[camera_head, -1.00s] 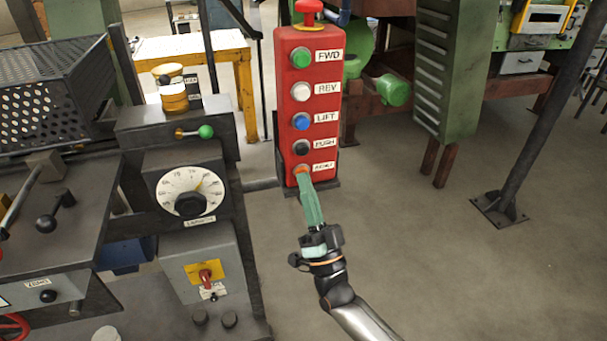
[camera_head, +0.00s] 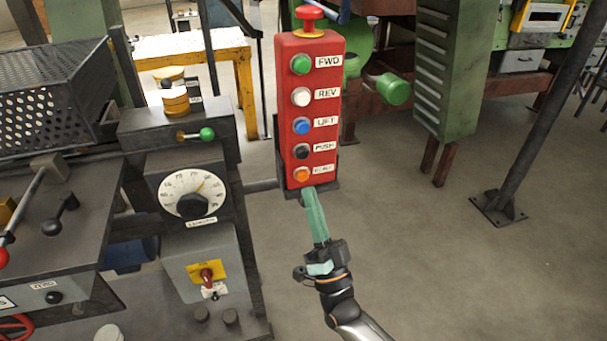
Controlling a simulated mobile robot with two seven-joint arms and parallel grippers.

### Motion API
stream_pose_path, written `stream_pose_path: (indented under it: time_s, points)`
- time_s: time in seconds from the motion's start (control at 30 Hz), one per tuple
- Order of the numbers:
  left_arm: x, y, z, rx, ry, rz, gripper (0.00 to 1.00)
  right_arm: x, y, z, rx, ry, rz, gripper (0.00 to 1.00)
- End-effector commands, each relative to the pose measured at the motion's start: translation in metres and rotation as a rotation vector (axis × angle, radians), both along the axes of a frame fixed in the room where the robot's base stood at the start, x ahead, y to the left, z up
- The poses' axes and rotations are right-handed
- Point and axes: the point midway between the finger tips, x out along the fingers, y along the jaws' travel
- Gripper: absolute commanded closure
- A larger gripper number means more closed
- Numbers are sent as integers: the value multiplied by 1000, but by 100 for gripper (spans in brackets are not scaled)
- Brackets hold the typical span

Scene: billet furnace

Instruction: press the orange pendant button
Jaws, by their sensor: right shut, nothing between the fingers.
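The red pendant box (camera_head: 318,113) stands upright, with a column of buttons and labels. The orange button (camera_head: 302,174) is the lowest one and is fully visible. Above it are black (camera_head: 301,151), blue (camera_head: 302,126), white (camera_head: 300,97) and green (camera_head: 300,64) buttons, and a red mushroom knob (camera_head: 309,14) tops the box. My right gripper (camera_head: 309,190) has green fingers, shut and empty. Its tips are just below the orange button, near the box's lower edge, and do not cover the button. Whether the tips touch the box cannot be told. My left gripper is not in view.
Left of the pendant stands a dark machine with a white dial (camera_head: 191,193), a green-tipped lever (camera_head: 206,134) and a grey switch box (camera_head: 207,264). A green machine column (camera_head: 447,75) and a dark post (camera_head: 535,125) stand to the right. The floor between them is clear.

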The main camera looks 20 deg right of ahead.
Motion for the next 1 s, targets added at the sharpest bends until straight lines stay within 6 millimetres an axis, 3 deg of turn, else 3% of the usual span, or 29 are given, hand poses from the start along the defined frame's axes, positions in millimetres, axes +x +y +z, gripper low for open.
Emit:
stream_pose_path:
  time_s: [0.4, 1.0]
  points:
    - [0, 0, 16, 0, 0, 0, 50, -35, -1, 1, -1, 1, 0, 100]
    - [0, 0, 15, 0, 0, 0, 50, -36, -1, 1, 0, 0, 0, 100]
